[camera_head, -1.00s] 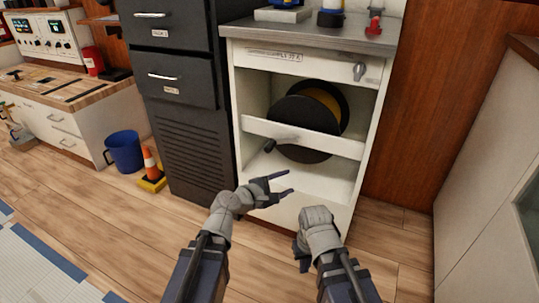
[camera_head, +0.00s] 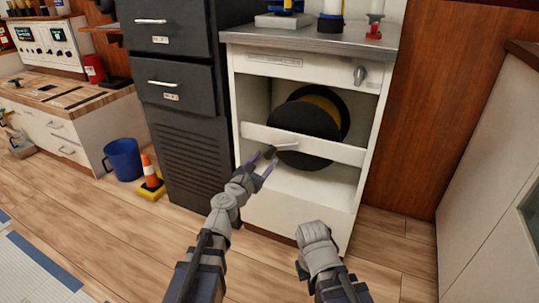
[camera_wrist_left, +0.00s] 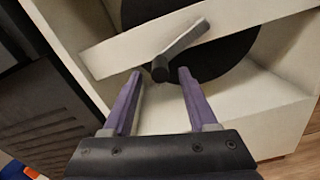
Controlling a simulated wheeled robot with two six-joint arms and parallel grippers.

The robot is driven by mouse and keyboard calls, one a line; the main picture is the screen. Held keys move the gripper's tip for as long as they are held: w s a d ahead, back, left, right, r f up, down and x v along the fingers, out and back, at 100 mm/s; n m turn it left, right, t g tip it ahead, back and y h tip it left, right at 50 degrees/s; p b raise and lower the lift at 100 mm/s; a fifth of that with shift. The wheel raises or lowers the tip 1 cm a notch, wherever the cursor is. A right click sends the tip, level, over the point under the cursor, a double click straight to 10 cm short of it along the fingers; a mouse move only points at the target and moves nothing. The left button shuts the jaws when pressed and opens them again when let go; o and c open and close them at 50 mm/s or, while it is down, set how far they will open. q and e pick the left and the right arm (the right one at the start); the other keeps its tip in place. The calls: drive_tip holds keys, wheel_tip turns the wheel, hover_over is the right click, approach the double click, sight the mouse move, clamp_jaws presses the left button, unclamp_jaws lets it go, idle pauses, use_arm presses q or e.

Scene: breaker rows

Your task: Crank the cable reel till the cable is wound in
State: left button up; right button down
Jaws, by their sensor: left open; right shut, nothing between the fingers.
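The cable reel (camera_head: 310,118) is a black drum with yellow cable on it, inside the white cabinet behind a white crossbar (camera_head: 325,145). Its grey crank arm (camera_head: 285,146) reaches over the crossbar to a dark knob (camera_head: 269,152) at its left end. My left gripper (camera_head: 263,166) is open in front of the crank. In the left wrist view the knob (camera_wrist_left: 160,71) shows just beyond and between the two purple fingertips (camera_wrist_left: 160,76); I cannot tell whether they touch it. My right gripper (camera_head: 305,268) is low at the cabinet's front; its fingers are mostly hidden.
The cabinet (camera_head: 290,222) has a metal top (camera_head: 300,38) with several items. A dark drawer unit (camera_head: 180,90) adjoins it on the left. A blue bucket (camera_head: 123,160) and a traffic cone (camera_head: 150,175) stand on the floor. Floor in front is clear.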

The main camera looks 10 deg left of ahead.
sight(267, 157)
use_arm(q)
drive_tip(key=x, duration=0.4)
drive_tip(key=shift+w, duration=0.1)
drive_tip(key=shift+c, duration=0.3)
clamp_jaws()
idle(1.0)
